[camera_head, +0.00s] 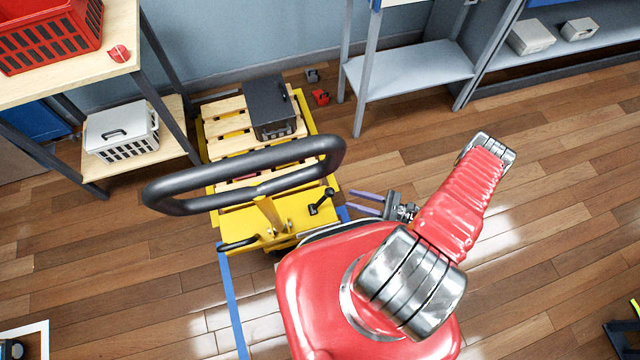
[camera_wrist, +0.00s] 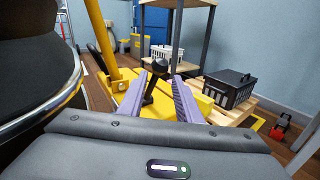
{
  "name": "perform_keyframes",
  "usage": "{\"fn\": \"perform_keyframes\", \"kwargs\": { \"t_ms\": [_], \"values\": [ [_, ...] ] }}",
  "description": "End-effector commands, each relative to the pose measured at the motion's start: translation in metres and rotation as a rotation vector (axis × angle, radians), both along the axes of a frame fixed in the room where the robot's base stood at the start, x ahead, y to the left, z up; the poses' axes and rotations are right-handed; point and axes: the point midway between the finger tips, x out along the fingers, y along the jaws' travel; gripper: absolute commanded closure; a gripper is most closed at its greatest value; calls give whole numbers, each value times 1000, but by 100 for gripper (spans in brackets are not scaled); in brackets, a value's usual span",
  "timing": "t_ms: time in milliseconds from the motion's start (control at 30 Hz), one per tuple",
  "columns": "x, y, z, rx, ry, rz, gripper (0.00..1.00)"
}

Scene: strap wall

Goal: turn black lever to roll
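The black lever (camera_head: 322,201) stands tilted on the yellow body (camera_head: 285,222) of a pallet truck, below its big black loop handle (camera_head: 245,193). In the wrist view the lever's round knob (camera_wrist: 160,64) shows just beyond and between the fingertips, with its stem running down between the fingers. My gripper (camera_head: 351,201) is open, its two purple fingers pointing left at the lever. In the head view a small gap separates the fingertips from the lever. The fingers also show in the wrist view (camera_wrist: 159,81), empty and apart. I cannot tell whether they touch the lever.
A wooden pallet (camera_head: 225,130) on the truck carries a dark crate (camera_head: 270,108). A shelf at left holds a red crate (camera_head: 50,35) and a white crate (camera_head: 120,130). The yellow handle post (camera_wrist: 100,35) rises left of my fingers. Floor (camera_head: 560,210) is clear at right.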

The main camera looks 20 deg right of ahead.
Motion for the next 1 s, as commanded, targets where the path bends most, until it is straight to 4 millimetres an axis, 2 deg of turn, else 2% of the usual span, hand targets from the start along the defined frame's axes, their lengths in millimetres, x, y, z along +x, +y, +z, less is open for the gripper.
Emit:
{"fn": "perform_keyframes", "kwargs": {
  "t_ms": [233,500,567,1000],
  "values": [
    [0,0,0,0,0,2,69],
    [1,1,0,0,0,2,51],
    [2,2,0,0,0,2,51],
    [25,36,0,0,0,4,51]
  ]
}}
